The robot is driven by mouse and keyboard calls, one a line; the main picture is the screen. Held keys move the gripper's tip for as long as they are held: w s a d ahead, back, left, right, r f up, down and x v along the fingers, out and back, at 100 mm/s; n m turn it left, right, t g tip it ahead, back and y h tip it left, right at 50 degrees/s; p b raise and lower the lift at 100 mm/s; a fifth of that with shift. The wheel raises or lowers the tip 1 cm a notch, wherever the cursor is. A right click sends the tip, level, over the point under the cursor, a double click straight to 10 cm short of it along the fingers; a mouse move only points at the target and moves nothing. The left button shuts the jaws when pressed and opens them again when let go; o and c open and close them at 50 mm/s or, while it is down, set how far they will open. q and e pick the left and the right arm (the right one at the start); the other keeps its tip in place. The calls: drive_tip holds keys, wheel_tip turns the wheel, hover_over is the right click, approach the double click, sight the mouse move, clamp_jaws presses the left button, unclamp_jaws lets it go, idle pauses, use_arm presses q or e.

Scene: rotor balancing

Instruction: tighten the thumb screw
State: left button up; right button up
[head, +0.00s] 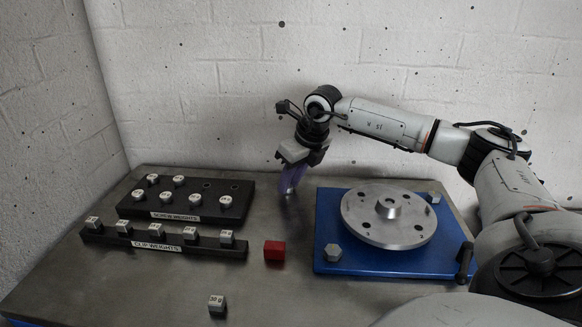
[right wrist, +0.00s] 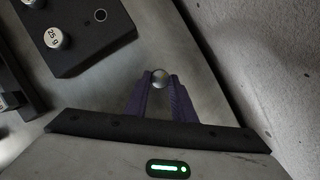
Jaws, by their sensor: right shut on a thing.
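My right gripper (head: 290,183) points down at the back of the table, between the weight racks and the blue base. Its purple fingers are shut on a small round silvery knob (right wrist: 160,78), which shows between the fingertips in the right wrist view. The knob looks like a screw head, but I cannot tell whether it is the thumb screw. In the head view the fingers mostly hide it. The blue base (head: 326,222) carries a grey rotor disc (head: 365,227) with a raised hub and several holes. My left gripper is not in view.
The screw-weight rack (head: 240,188) and the clip-weight rack (head: 190,251) stand at left with several weights. A red block (head: 274,251) and a loose 50 g weight (head: 217,304) lie in front. A black handle (head: 465,260) is at the base's right edge. A wall rises behind.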

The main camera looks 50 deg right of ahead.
drive_tip(key=shift+a+m+h, duration=0.15)
drive_tip(key=shift+m+h, duration=0.45)
drive_tip(key=shift+m, duration=1)
drive_tip(key=o, duration=1.1)
drive_tip(key=shift+c, duration=0.2)
drive_tip(key=v, duration=1)
drive_tip(key=shift+r, duration=0.25)
drive_tip(key=shift+w+g, duration=0.15)
drive_tip(key=shift+g, duration=0.15)
